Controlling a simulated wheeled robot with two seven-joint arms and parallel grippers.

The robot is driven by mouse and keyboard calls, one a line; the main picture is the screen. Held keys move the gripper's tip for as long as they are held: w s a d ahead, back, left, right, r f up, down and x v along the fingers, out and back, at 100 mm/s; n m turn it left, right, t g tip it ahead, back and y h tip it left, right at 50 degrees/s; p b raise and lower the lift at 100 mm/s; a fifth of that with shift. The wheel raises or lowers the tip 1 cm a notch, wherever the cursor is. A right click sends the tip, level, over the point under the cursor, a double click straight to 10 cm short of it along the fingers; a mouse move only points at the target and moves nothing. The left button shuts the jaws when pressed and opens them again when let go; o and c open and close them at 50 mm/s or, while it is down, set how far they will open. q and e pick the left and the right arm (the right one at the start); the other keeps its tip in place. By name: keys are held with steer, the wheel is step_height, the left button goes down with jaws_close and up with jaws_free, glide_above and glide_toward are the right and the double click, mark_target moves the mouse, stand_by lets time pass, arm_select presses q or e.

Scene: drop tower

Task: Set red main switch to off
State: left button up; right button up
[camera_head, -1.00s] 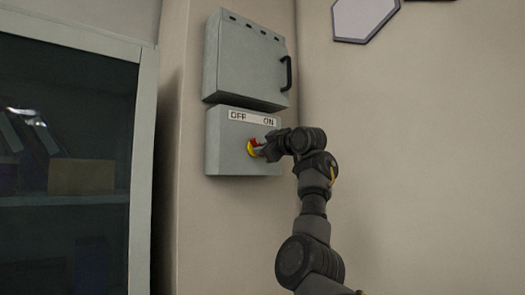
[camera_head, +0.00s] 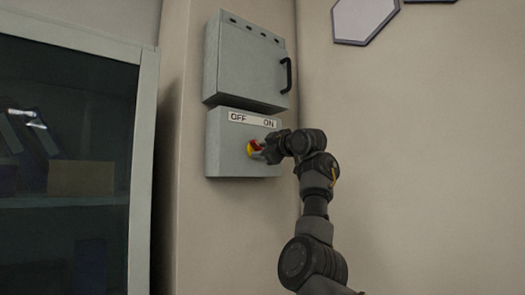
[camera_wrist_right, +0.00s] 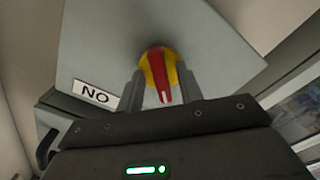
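The red main switch (camera_head: 255,146) is a red handle on a yellow round base, on the front of a grey box (camera_head: 230,160) under an OFF/ON label (camera_head: 252,119). In the right wrist view the red handle (camera_wrist_right: 162,82) shows between my fingers, its white-marked end toward the gripper. My right gripper (camera_head: 263,153) is at the switch; in the wrist view its fingers (camera_wrist_right: 160,85) stand on either side of the handle, with gaps that look visible. The ON word shows upside down there; the OFF word is hidden. My left gripper is not in view.
A grey cabinet (camera_head: 245,60) with a black handle (camera_head: 287,75) hangs just above the switch box. A dark glass-fronted cupboard (camera_head: 65,240) stands at the left. The wall to the right is clear apart from hexagonal panels (camera_head: 362,18) high up.

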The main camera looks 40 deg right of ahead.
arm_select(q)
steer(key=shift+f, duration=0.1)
arm_select(e)
steer(key=shift+s, duration=0.1)
